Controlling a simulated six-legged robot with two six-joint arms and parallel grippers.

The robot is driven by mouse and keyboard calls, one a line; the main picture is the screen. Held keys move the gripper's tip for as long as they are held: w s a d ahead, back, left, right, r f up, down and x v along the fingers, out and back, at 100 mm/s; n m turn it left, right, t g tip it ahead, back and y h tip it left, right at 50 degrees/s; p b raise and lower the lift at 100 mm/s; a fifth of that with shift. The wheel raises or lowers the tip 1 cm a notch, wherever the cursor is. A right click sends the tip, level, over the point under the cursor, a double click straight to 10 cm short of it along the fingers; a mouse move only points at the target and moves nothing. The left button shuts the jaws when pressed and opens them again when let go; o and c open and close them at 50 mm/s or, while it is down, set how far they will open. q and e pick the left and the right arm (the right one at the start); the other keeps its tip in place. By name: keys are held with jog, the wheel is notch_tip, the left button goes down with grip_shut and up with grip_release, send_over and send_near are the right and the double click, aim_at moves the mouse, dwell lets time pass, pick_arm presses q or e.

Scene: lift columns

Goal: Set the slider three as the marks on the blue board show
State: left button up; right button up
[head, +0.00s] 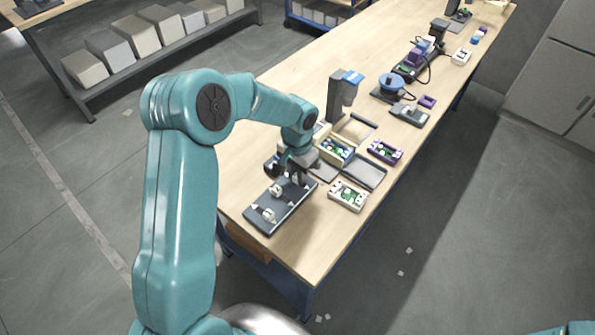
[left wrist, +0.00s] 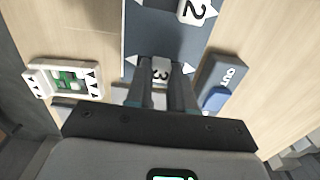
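The dark blue board (head: 262,202) lies at the table's near end, with white sliders on it; one slider (head: 268,214) shows near its front. In the left wrist view the board (left wrist: 150,30) carries slider two (left wrist: 196,10) and slider three (left wrist: 159,73). White triangle marks (left wrist: 187,68) sit at the board's edges. Slider three is close to level with a pair of them; exact alignment cannot be told. My left gripper (left wrist: 160,85) has a finger on each side of slider three, with no visible gap. In the head view it (head: 295,176) hides that slider. My right gripper is out of view.
A grey OUT tray (left wrist: 228,72) with a blue piece stands close to the board. A white case with green inside (head: 347,196) lies opposite. A purple case (head: 385,151), an open box (head: 336,150) and a grey post device (head: 341,98) stand further back.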

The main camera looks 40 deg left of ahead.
pick_arm(q)
grip_shut()
jog(key=shift+w+a+b, duration=0.1)
jog(key=shift+a+b, duration=0.3)
jog(key=shift+a, duration=0.65)
jog(key=shift+d+r, duration=0.1)
jog(key=shift+r, duration=0.05)
jog(key=o, duration=0.5)
grip_release()
jog(key=shift+o, duration=1.4)
jog(key=shift+a, duration=0.2)
jog(key=shift+d, duration=0.15)
